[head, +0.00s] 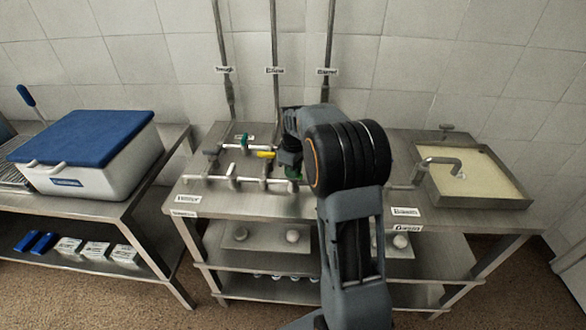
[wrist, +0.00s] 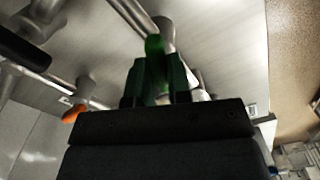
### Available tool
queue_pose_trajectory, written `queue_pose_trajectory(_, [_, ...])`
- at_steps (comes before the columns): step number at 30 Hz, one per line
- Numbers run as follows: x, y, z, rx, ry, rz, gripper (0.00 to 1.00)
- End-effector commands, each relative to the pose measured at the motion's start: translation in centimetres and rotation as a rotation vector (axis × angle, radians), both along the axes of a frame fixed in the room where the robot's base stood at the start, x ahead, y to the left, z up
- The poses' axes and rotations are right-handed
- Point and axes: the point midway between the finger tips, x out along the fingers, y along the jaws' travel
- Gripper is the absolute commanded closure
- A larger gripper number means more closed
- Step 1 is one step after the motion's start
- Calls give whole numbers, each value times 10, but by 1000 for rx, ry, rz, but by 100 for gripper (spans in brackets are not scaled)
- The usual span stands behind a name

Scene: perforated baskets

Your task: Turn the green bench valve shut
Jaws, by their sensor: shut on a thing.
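The green bench valve's handle (wrist: 154,46) shows in the wrist view between my gripper's two dark green fingers (wrist: 157,82). My gripper is shut on this handle, beside a metal pipe fitting. In the head view, a bit of green (head: 292,173) shows under my gripper (head: 289,160) at the middle of the steel bench (head: 225,206). My arm hides most of the valve there, so I cannot tell its angle.
A yellow handle (head: 265,154) and a teal handle (head: 245,141) sit on pipes left of my gripper. An orange handle (wrist: 72,113) shows in the wrist view. A blue-lidded box (head: 85,140) stands left; a sink (head: 470,180) is right.

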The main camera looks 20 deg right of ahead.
Motion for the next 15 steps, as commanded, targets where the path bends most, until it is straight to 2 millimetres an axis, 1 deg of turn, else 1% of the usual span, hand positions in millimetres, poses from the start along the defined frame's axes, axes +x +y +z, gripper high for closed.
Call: queue_pose_trajectory(15, [1,0,2,-1,-3,-491,100])
